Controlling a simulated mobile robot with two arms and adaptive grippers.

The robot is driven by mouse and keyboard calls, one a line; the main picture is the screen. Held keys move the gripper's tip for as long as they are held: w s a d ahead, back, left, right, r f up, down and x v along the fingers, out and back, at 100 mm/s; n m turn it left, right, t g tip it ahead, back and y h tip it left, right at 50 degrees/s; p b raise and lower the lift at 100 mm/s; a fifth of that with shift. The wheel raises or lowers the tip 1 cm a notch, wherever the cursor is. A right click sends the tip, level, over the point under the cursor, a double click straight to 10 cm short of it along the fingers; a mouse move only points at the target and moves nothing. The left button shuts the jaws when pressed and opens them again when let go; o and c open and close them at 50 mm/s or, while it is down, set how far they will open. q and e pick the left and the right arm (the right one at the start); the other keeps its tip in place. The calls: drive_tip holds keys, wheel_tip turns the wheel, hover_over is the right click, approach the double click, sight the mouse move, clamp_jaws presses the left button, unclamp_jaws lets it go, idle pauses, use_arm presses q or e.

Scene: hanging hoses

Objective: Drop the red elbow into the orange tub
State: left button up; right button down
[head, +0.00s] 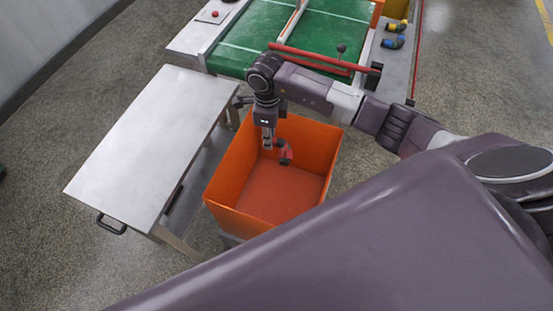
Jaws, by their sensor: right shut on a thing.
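The red elbow (287,155) is a small red piece with dark ends. My right gripper (274,144) is shut on it and points down. The gripper and the elbow appear over the open top of the orange tub (233,166), near its far side. The tub's reddish floor shows empty below. How high the elbow is above that floor is hard to tell. My left gripper is not in view.
A bare metal table (145,135) with a black handle stands left of the tub. A green conveyor (256,38) lies behind it, with a red bar (320,58) across its near end. Grey floor is open at right.

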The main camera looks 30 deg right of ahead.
wheel_tip(320, 180, down, 5)
drive_tip(key=b, duration=0.3)
drive_tip(key=shift+f, duration=0.15)
drive_tip(key=c, duration=1.7)
unclamp_jaws()
drive_tip(key=shift+o, duration=0.2)
wheel_tip(320, 180, up, 12)
drive_tip(key=shift+s, duration=0.1)
